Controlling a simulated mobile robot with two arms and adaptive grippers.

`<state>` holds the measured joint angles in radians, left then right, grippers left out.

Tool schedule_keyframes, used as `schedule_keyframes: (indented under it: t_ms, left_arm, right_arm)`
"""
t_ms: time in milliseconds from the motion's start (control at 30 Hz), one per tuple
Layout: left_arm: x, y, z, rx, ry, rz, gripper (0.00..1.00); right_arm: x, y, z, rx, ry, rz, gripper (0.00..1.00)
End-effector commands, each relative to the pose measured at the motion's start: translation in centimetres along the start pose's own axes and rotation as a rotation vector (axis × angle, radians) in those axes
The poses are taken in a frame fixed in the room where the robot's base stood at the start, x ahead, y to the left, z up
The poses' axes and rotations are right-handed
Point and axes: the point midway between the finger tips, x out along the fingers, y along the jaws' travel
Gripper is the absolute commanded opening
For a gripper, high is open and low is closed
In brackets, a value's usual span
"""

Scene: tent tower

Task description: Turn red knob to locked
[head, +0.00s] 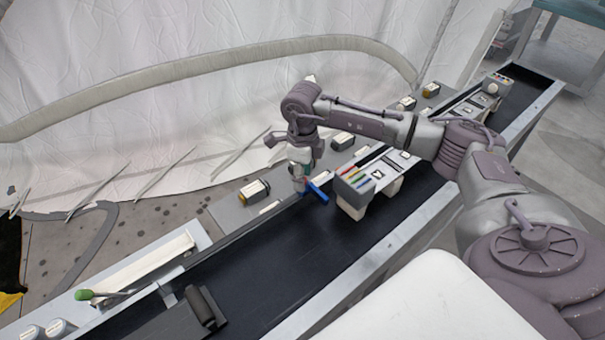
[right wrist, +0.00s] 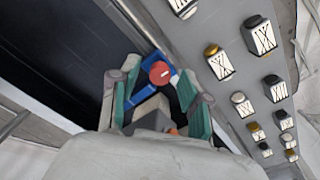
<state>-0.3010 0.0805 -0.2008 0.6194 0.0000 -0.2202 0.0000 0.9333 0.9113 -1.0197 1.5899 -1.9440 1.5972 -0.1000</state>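The red knob (right wrist: 159,72) shows in the right wrist view as a round red disc with a small white mark. A blue bar-like part (right wrist: 147,93) lies beside and under it. In the head view, the blue part (head: 317,192) sticks out beside my right gripper (head: 301,180), at the conveyor's far edge; the red knob cannot be made out there. In the right wrist view, my right gripper's fingers (right wrist: 158,78) stand apart on either side of the red knob. Whether they touch the blue part is unclear. My left gripper is out of view.
A dark conveyor belt (head: 275,262) runs diagonally across.

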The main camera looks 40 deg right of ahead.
Motion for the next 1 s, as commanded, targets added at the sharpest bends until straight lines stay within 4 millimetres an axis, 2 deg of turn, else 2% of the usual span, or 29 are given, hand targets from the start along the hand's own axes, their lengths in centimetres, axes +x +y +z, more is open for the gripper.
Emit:
schedule_keyframes:
  t_ms: [33, 200, 267, 667, 1000]
  left_arm:
    - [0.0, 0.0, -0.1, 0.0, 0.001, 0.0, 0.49]
    - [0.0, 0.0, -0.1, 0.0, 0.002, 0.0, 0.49]
    - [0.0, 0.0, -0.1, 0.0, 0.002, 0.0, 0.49]
    - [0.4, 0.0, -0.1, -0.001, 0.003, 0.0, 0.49]
    - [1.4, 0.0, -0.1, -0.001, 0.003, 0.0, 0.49]
  right_arm:
    - [0.0, 0.0, 0.0, 0.0, 0.0, 0.0, 0.35]
    - [-0.1, 0.0, 0.0, 0.0, 0.0, 0.0, 0.07]
    - [-0.1, 0.0, 0.0, 0.0, 0.0, 0.0, 0.0]
    - [0.0, 0.0, 0.0, 0.062, 0.0, 0.0, 0.0]
    - [0.1, 0.0, 0.0, 0.301, 0.0, -0.001, 0.0]
